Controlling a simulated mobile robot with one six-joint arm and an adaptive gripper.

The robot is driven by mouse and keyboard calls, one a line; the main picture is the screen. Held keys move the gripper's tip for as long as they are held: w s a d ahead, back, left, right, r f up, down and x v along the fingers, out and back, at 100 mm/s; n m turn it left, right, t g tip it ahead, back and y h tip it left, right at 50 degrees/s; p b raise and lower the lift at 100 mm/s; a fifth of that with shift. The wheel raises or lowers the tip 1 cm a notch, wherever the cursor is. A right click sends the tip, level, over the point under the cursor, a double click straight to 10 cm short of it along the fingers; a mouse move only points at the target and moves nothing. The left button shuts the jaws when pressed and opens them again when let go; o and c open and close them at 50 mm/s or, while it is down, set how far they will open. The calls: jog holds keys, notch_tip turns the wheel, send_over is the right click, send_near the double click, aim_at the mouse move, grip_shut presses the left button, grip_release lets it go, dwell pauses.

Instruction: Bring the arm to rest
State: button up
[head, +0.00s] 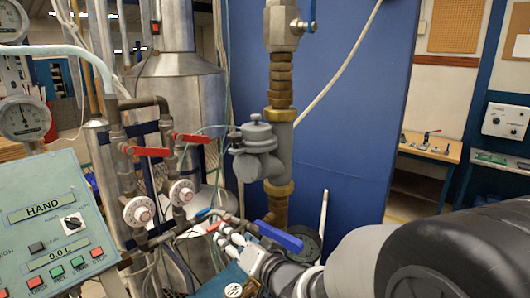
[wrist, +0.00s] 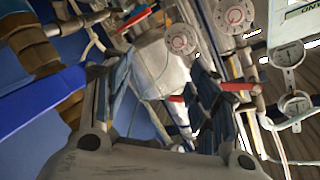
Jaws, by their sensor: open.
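My arm reaches in from the lower right of the head view. My gripper (head: 222,232) is at the lower middle, in front of the pipework and close to a blue valve handle (head: 280,237). In the wrist view my gripper (wrist: 155,95) has its two dark fingers spread apart, with nothing visible between them. The blue handle (wrist: 40,103) shows there to the left of the fingers. A red valve handle (wrist: 238,86) shows by the right finger; I cannot tell whether they touch.
A control panel (head: 55,228) reading HAND stands at the left. Two white round dials (head: 139,211) (head: 181,192) and red handles (head: 151,151) sit on pipes beside a metal tank (head: 203,105). A thick pipe with a grey meter (head: 258,150) stands before a blue panel (head: 345,120). A workbench (head: 432,147) is at the back right.

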jog(key=s+d+g+h+b, duration=0.1)
jog(key=s+d+h, duration=0.35)
jog(key=d, duration=0.35)
jog(key=s+d+g+h, duration=0.1)
jog(key=s+d+h, duration=0.4)
jog(key=d, duration=0.4)
jog(key=s+d+f+g, duration=0.1)
jog(key=s+d+g, duration=0.1)
jog(key=s, duration=0.9)
jog(key=s+d+f+n+g+b, duration=0.1)
jog(key=s+g, duration=0.3)
jog(key=s, duration=0.7)
jog(key=shift+s+d+f, duration=0.15)
jog(key=shift+d+f, duration=0.2)
jog(key=shift+f, duration=0.35)
jog(key=shift+y, duration=0.25)
jog(key=shift+c, duration=0.3)
